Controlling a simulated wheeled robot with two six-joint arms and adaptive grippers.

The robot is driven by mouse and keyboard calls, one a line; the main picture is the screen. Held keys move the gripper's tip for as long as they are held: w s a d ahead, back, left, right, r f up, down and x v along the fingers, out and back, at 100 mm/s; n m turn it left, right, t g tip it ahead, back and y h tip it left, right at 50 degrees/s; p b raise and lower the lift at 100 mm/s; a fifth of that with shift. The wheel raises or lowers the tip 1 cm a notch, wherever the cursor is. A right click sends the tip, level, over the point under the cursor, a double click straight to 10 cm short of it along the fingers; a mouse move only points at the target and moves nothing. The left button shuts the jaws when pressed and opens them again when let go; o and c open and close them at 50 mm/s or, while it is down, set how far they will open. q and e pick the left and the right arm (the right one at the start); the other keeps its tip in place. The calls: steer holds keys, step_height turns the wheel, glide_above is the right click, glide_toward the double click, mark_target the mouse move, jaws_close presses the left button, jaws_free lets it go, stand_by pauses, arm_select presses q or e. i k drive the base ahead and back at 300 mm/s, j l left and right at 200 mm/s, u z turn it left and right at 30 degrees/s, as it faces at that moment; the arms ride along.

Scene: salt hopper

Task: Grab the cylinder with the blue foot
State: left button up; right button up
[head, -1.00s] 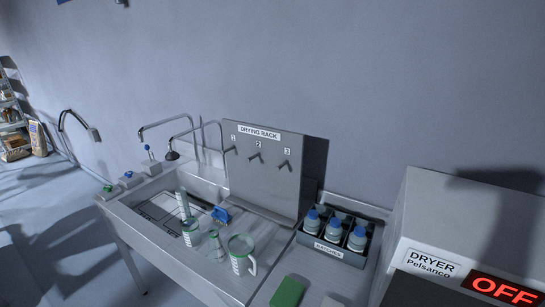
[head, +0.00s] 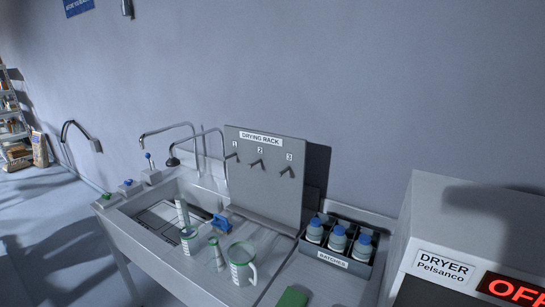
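A blue foot-like piece (head: 220,222) lies at the right edge of the sink, below the drying rack. The cylinder body belonging to it is hard to make out; it seems to lie tilted toward the left, over the sink. A slim upright pale cylinder (head: 182,212) stands just left of it, behind a green-rimmed beaker (head: 189,241). A small green-marked flask (head: 215,254) and a larger green-rimmed jug with a handle (head: 241,262) stand in front. Neither of my grippers is in view.
A grey drying rack (head: 265,178) with numbered hooks stands behind the counter. A tray (head: 333,257) of blue-capped bottles sits right of it, then the dryer (head: 450,230) reading OFF. A green sponge-like block (head: 292,297) lies in front. Faucets (head: 184,127) rise over the sink (head: 125,216).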

mark_target(181, 203)
steer(key=i+j, duration=0.1)
steer(key=j, duration=0.4)
steer(key=i+j+z, duration=0.15)
steer(key=j, duration=0.4)
steer(key=i+j, duration=0.1)
steer(key=j, duration=0.4)
